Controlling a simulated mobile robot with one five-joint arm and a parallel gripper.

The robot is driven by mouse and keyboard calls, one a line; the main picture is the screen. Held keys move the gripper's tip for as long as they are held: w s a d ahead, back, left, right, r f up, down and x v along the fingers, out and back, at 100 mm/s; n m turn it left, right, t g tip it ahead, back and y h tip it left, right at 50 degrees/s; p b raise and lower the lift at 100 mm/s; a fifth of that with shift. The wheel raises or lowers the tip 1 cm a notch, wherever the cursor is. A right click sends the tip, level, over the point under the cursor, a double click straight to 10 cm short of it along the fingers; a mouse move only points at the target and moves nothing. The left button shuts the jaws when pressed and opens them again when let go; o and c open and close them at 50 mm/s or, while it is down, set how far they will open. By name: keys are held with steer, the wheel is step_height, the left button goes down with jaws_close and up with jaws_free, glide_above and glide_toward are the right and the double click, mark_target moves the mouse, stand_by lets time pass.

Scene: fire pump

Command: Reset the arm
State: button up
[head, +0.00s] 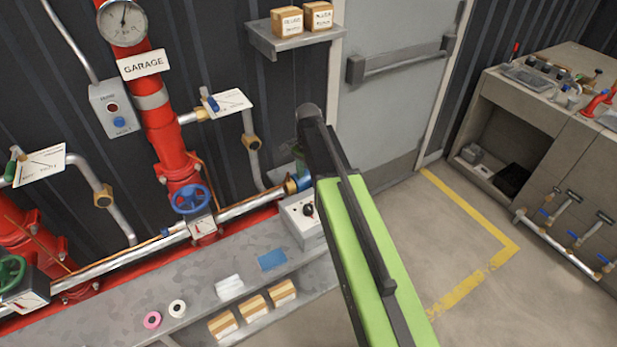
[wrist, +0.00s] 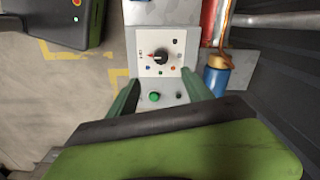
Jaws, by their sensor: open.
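My arm (head: 365,265), lime green and black, rises from the bottom of the head view and reaches over the bench. My gripper (wrist: 160,78) shows in the wrist view as two dark green fingers, apart, with nothing visible between them. Beyond them is a pale control box (wrist: 148,60) with a black knob and a green button. In the head view the same box (head: 296,222) sits at the bench's right end, partly hidden by my arm. The gripper is mostly hidden there; I cannot tell whether it touches the box.
Red pipes (head: 168,125) with a blue handwheel (head: 190,199) stand left. The grey bench (head: 110,305) carries tape rolls and a blue cloth (head: 272,260). A wall shelf (head: 290,42) hangs above. The floor (head: 450,215) towards the door (head: 390,95) is clear.

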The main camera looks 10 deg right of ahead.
step_height(320, 180, up, 2)
steer(key=shift+r+p, duration=0.2)
steer(key=shift+p, duration=0.25)
steer(key=shift+s, duration=0.15)
steer(key=s+n, duration=1.1)
steer(key=s, duration=0.3)
steer(key=shift+a+n, duration=0.2)
steer(key=shift+n, duration=0.1)
steer(key=shift+s, duration=0.1)
